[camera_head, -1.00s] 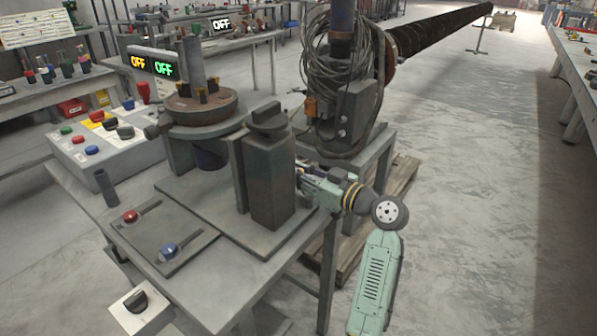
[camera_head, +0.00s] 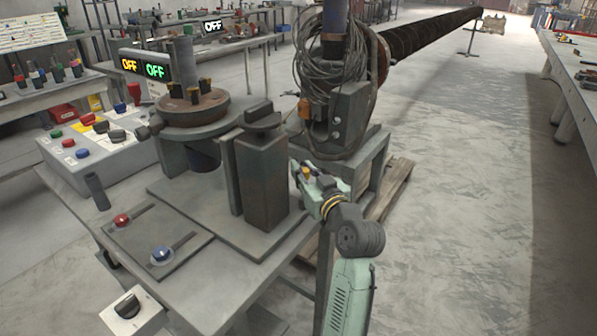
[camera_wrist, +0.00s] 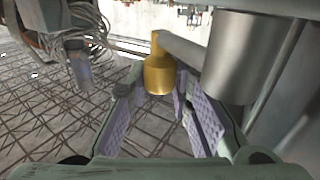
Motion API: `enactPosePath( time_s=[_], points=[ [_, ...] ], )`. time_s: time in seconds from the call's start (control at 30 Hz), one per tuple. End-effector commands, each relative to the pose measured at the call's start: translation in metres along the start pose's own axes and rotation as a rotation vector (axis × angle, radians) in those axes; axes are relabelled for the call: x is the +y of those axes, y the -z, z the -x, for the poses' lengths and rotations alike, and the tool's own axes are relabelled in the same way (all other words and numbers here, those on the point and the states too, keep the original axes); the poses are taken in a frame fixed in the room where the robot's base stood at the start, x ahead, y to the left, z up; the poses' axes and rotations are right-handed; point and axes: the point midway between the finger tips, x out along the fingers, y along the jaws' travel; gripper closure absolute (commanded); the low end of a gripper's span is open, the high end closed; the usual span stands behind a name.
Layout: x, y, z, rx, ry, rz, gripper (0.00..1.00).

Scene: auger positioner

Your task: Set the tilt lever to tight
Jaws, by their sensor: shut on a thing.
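A short brass-yellow knob on a grey rod, which I take to be the tilt lever (camera_wrist: 159,74), stands between my fingers in the wrist view. The rod runs right to a thick grey metal cylinder (camera_wrist: 232,58). My gripper (camera_wrist: 158,97) has its lilac-padded fingers on both sides of the knob. In the head view my gripper (camera_head: 303,174) is at the right side of the dark square column (camera_head: 263,182), and a bit of yellow shows there. The contact between pads and knob is not clear. I cannot read any tight mark.
The bench (camera_head: 215,283) carries a red knob (camera_head: 121,220) and a blue knob (camera_head: 160,254) in slots. A button box (camera_head: 85,160) stands at the left. A cable-wrapped machine (camera_head: 340,100) stands behind my gripper. Open floor (camera_head: 470,220) lies to the right.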

Motion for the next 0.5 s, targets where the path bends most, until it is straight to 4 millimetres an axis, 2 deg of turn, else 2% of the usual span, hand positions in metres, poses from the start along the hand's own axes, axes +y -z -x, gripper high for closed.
enactPosePath(
  time_s=[0.3, 0.5],
  points=[
    [0.009, 0.001, 0.007, -0.010, -0.203, 0.002, 1.00],
    [0.013, 0.000, 0.009, -0.013, -0.274, 0.002, 1.00]
  ],
)
